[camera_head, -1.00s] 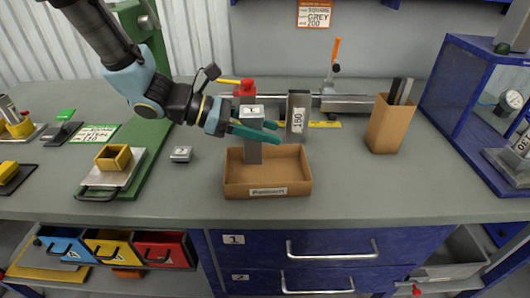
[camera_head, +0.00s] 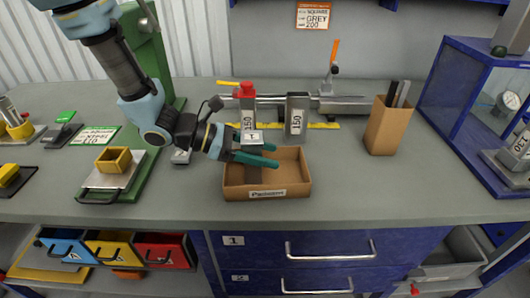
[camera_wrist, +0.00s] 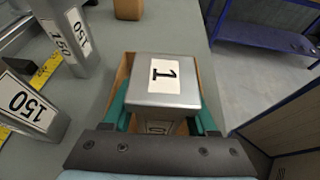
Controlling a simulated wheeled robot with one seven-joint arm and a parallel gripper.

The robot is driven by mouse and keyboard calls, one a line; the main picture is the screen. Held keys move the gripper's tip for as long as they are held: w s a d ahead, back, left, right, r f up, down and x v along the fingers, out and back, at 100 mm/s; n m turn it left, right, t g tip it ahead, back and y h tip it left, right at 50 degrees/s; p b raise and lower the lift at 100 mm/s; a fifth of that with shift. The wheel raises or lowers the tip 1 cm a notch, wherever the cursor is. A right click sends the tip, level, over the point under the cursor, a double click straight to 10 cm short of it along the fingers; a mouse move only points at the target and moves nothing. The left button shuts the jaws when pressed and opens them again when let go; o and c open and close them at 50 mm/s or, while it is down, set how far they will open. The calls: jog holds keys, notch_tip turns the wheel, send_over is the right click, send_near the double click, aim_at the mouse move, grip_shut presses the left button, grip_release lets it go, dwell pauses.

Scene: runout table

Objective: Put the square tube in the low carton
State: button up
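A grey square tube (camera_head: 252,136) with a label "1" on its top end stands upright in my gripper (camera_head: 258,154). The teal fingers are shut on its two sides. The low carton (camera_head: 265,193), brown and open-topped with a label on its front, sits on the bench, and the tube's lower part is inside it at the left. The front wall hides the tube's bottom, so I cannot tell whether it touches the floor. In the wrist view the tube (camera_wrist: 160,93) fills the space between the fingers (camera_wrist: 162,118), with the carton around it.
Two grey tubes labelled 150 (camera_head: 297,116) (camera_head: 247,112) stand behind the carton near a yellow ruler strip and a rail with an orange-handled clamp (camera_head: 335,60). A tall brown box (camera_head: 388,128) stands right. A steel plate with a yellow square ring (camera_head: 114,160) lies left.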

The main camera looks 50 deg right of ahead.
jog(key=shift+o, duration=1.4)
jog(key=shift+r, duration=0.1)
jog(key=shift+r, duration=0.2)
jog(key=b+v, duration=0.2)
jog(key=v, duration=1)
jog(key=shift+f, duration=0.1)
jog(key=w+a+f+m+t+y, duration=0.1)
jog(key=w+a+t, duration=0.1)
jog(key=a, duration=0.4)
jog(key=w+a+f+m+t+y, duration=0.1)
jog(key=w+a+t+y, duration=0.1)
jog(key=w+a, duration=0.2)
jog(key=w+a+f+m+t+y, duration=0.1)
jog(key=w+a+m+t, duration=0.1)
jog(key=a, duration=0.8)
jog(key=shift+w+f+y, duration=0.2)
jog(key=shift+w+y, duration=0.2)
jog(key=shift+w, duration=0.35)
jog(key=w+a+r+m+t+y, duration=0.1)
jog(key=w+a+m+t+y, duration=0.1)
jog(key=a, duration=0.7)
jog(key=w+a+m+t+y, duration=0.1)
jog(key=w+a+m+t, duration=0.2)
jog(key=a, duration=0.7)
jog(key=shift+w+a+r+t+y, duration=0.2)
jog(key=shift+w+r+t+y, duration=0.25)
jog(key=shift+w, duration=0.4)
jog(key=shift+f, duration=0.1)
